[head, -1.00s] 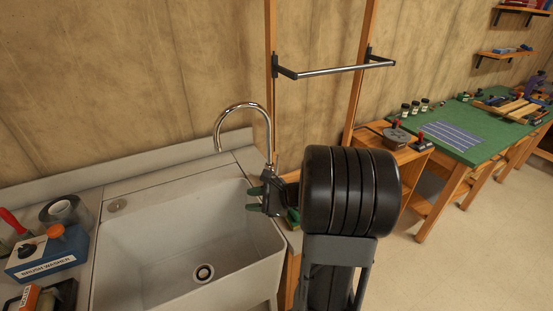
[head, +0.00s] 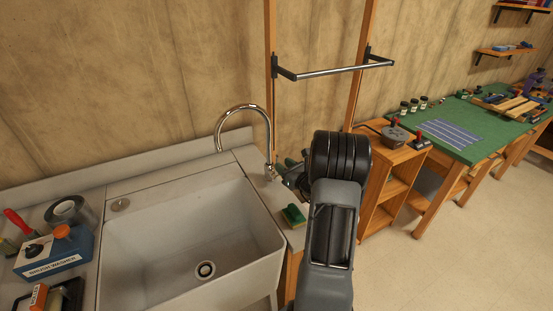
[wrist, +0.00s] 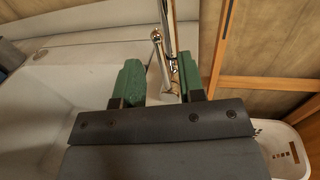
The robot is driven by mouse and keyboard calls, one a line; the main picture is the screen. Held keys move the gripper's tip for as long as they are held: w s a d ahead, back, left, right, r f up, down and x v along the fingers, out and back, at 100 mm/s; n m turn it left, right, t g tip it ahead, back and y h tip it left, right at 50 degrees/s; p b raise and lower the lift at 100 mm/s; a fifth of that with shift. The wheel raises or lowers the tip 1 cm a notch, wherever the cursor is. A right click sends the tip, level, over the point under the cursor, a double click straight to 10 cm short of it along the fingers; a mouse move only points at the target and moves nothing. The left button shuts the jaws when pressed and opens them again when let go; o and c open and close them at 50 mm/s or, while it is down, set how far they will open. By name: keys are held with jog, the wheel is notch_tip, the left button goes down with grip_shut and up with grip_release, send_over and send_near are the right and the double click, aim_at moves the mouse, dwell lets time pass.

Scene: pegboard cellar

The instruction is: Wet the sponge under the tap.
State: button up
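The sponge (head: 293,216), green on top with yellow below, lies on the right rim of the white sink (head: 262,232). The chrome tap (head: 269,135) rises behind the sink's right back corner, its curved spout pointing down over the basin. No water shows. My gripper (head: 283,166) is close to the tap's base, behind the sponge, and partly hidden by my arm. In the wrist view its two green fingers (wrist: 160,82) are apart. The tap's chrome lever (wrist: 159,50) shows in the gap between them; contact cannot be told. The sponge is not in the wrist view.
A wooden shelf unit (head: 392,160) and a green-topped bench (head: 480,130) stand to the right. A white basket (wrist: 284,150) shows in the wrist view.

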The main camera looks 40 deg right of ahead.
aim_at(277, 175)
jog(key=shift+w+a+p, duration=0.1)
jog(key=shift+w+p, duration=0.3)
jog(key=shift+w, duration=1.8)
grip_shut()
